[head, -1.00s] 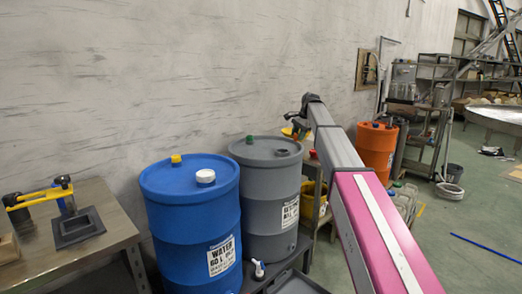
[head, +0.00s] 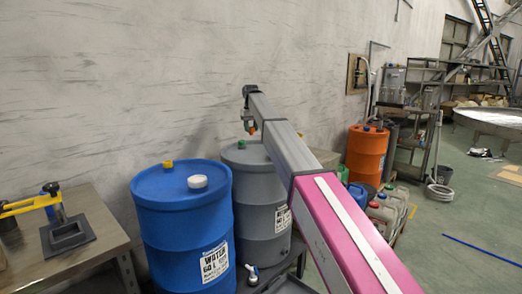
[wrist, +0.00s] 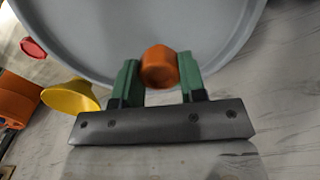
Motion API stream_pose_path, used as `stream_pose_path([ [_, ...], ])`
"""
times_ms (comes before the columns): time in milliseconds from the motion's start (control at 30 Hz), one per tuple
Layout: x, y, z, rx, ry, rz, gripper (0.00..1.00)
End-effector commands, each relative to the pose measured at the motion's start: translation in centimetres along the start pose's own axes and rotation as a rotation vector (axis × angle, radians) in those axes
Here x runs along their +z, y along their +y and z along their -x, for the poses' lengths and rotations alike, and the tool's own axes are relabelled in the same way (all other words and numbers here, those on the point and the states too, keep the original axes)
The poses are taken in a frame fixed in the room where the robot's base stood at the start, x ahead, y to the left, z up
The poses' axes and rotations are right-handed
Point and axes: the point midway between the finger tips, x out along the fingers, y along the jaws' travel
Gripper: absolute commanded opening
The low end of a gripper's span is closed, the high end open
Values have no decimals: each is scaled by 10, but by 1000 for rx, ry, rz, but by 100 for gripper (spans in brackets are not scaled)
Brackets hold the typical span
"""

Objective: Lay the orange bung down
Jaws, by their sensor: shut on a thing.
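My gripper (wrist: 158,80) is shut on the orange bung (wrist: 159,66), a small faceted plug held between its two green fingers. In the wrist view the grey drum's pale top and curved rim (wrist: 90,62) lie beyond the bung; I cannot tell how large the gap is. In the head view my gripper hangs over the grey drum (head: 262,203), and a speck of the orange bung (head: 252,131) shows at its tip. A green bung (head: 242,144) shows on the drum's top. My arm hides the right part of that top.
A blue drum (head: 182,215) with yellow and white caps stands left of the grey one. A steel table (head: 95,225) is at left. An orange drum (head: 367,150) and several jugs are at right. A yellow funnel (wrist: 70,97) and red piece (wrist: 33,47) show in the wrist view.

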Motion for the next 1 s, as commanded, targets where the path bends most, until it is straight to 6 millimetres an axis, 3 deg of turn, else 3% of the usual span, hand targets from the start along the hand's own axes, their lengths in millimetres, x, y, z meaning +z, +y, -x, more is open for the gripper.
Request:
stream_pose_path([
  [600, -42, 98, -63, -1, 0, -5, 10],
  [767, -43, 102, -73, -1, 1, -3, 10],
  [1000, -42, 101, -103, -1, 0, -4, 10],
])
